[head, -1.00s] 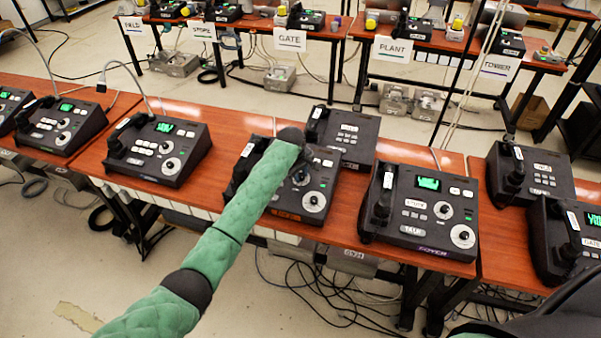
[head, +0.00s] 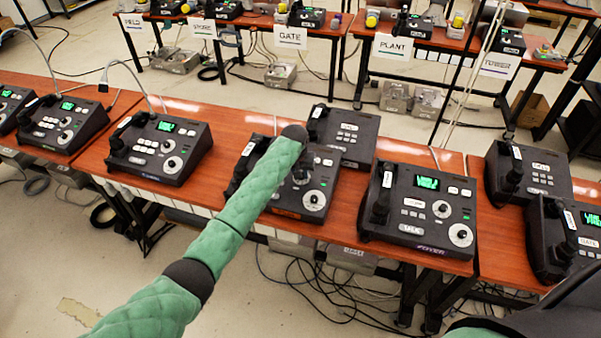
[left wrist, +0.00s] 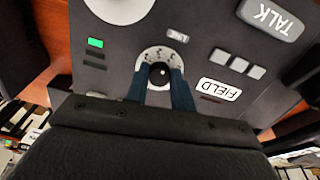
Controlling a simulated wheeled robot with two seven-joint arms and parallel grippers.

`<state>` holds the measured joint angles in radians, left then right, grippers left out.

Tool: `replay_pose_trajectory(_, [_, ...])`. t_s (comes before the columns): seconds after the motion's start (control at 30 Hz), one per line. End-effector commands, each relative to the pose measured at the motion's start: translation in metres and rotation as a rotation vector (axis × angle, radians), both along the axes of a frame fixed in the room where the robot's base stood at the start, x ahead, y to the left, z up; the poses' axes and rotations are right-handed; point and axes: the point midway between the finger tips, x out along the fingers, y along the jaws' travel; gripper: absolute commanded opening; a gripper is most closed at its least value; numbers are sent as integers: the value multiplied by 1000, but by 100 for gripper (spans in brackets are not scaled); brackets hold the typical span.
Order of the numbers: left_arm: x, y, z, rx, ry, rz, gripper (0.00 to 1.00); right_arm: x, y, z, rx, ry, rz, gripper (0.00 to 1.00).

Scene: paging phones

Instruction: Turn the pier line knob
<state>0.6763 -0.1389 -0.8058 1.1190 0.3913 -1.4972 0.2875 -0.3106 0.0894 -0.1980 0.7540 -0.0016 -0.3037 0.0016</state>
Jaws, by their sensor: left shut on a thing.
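The dark phone with an orange name label (head: 287,213) stands on the middle table; the label is too small to read, so I cannot confirm it is the pier phone. My green left arm covers its screen and part of its panel. In the left wrist view its line knob (left wrist: 160,73) is a black round knob on a white marked dial, beside a small "LINE" tag. My left gripper (left wrist: 161,80) is shut on this knob, one blue finger on each side. In the head view the left gripper (head: 300,174) is mostly hidden under the arm. My right gripper is not in view.
A "FOYER" phone (head: 420,210) stands to the right. Another phone (head: 342,135) sits close behind, and one (head: 160,148) to the left. Cables lie on the floor below.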

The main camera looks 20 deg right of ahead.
Motion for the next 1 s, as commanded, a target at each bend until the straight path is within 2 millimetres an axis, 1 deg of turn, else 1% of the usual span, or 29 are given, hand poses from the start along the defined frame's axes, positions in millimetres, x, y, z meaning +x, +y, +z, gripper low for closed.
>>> replay_pose_trajectory(0.17, [0,0,0,20,-14,-93,1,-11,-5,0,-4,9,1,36])
replay_pose_trajectory(0.4, [0,0,0,35,-24,-164,1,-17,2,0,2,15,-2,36])
replay_pose_trajectory(0.57, [0,0,0,39,-27,-180,1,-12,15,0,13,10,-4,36])
replay_pose_trajectory(0.67, [0,0,0,40,-27,-183,1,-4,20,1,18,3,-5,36])
replay_pose_trajectory(0.8, [0,0,0,40,-27,-182,1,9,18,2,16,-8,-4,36])
replay_pose_trajectory(0.93, [0,0,0,40,-27,-182,1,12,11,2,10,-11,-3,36])
replay_pose_trajectory(0.97, [0,0,0,40,-27,-182,30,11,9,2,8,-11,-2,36])
replay_pose_trajectory(1.0, [0,0,0,40,-27,-182,38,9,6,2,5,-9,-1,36])
